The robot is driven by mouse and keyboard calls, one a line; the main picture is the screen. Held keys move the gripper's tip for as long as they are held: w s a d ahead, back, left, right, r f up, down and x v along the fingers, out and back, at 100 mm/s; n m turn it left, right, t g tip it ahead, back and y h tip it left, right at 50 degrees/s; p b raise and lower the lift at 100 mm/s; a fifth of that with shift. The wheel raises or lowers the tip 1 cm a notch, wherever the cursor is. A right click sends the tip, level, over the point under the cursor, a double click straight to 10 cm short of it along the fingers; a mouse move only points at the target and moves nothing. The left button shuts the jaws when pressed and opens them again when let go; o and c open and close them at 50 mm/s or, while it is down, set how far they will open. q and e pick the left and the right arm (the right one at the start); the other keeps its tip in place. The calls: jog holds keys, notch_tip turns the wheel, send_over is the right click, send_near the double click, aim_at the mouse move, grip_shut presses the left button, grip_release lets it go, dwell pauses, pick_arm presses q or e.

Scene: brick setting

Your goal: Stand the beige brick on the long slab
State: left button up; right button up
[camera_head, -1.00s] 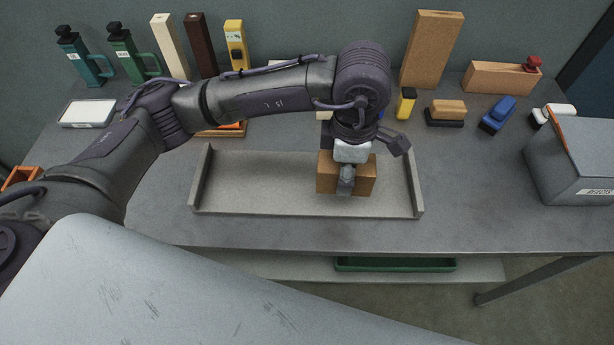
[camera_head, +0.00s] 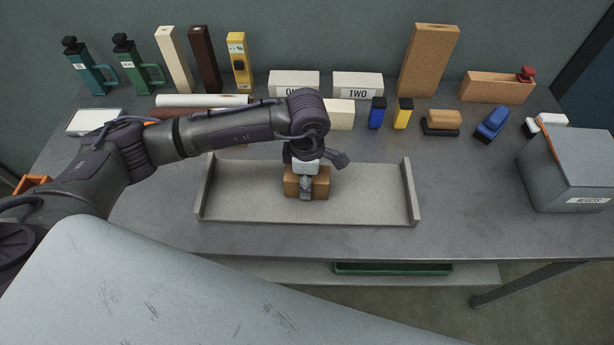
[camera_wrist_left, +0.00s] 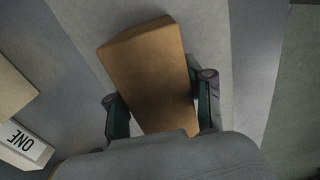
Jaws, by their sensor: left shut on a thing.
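My left gripper (camera_head: 306,186) is shut on a tan-brown brick (camera_head: 292,184) over the middle of a long grey slab (camera_head: 250,205) with raised ends. In the left wrist view the brick (camera_wrist_left: 150,75) sits between the two fingers (camera_wrist_left: 160,115), its long side pointing away from the palm. I cannot tell whether its underside touches the slab. A paler, beige block (camera_head: 340,114) lies behind the slab, to the right of my wrist. My right gripper is not in view.
White blocks marked ONE (camera_head: 294,84) and TWO (camera_head: 358,86) stand at the back. Small blue (camera_head: 377,113) and yellow (camera_head: 403,113) pieces and brushes are at the back right. A grey box (camera_head: 565,180) stands at the right. The slab's right part is clear.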

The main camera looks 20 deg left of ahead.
pick_arm(q)
jog(key=shift+f, duration=0.2)
jog(key=o, duration=1.4)
jog(key=shift+c, duration=0.2)
jog(key=shift+r, duration=0.1)
jog(key=shift+r, duration=0.1)
notch_tip(320, 180, up, 12)
jog(key=shift+r+b, duration=0.1)
jog(key=shift+b, duration=1.15)
jog(key=shift+s, duration=0.1)
